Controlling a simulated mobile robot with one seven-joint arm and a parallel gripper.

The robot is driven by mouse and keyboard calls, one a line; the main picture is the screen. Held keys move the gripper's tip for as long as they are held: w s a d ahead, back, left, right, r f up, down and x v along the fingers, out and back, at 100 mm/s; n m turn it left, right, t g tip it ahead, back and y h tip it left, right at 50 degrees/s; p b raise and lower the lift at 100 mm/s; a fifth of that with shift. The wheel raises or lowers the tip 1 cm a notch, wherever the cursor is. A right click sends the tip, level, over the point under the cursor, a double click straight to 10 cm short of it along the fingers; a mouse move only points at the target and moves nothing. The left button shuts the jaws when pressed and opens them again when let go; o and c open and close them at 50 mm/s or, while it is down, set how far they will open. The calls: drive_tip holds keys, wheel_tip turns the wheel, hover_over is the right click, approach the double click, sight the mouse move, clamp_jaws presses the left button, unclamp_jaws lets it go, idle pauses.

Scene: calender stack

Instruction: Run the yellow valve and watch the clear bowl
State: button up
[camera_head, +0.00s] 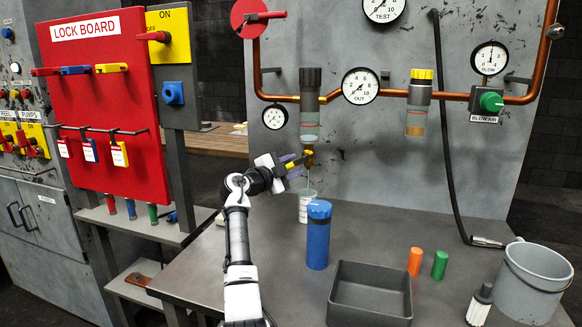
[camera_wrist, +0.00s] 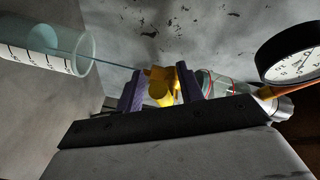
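The yellow valve (camera_head: 308,159) hangs under the clear bowl (camera_head: 309,120), which has a dark top and sits on the copper pipe at the panel. A pale bluish band shows low in the bowl. My gripper (camera_head: 292,166) reaches the valve from the left. In the wrist view its purple fingers (camera_wrist: 160,88) stand on both sides of the yellow valve (camera_wrist: 160,93) and appear shut on it. A thin bluish stream runs from the valve into a clear marked cup (camera_head: 306,206), also in the wrist view (camera_wrist: 45,48). The clear bowl (camera_wrist: 222,84) is partly hidden there.
A blue canister (camera_head: 318,238) stands in front of the cup. A dark tray (camera_head: 370,292), orange and green cylinders (camera_head: 415,262) (camera_head: 439,265) and a grey bucket (camera_head: 535,283) are on the bench. A second bowl with a yellow top (camera_head: 416,118) hangs right of the OUT gauge (camera_head: 360,86).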

drive_tip(key=shift+r, duration=0.1)
drive_tip(key=b+v, duration=0.2)
drive_tip(key=v, duration=1.2)
drive_tip(key=shift+d, duration=0.15)
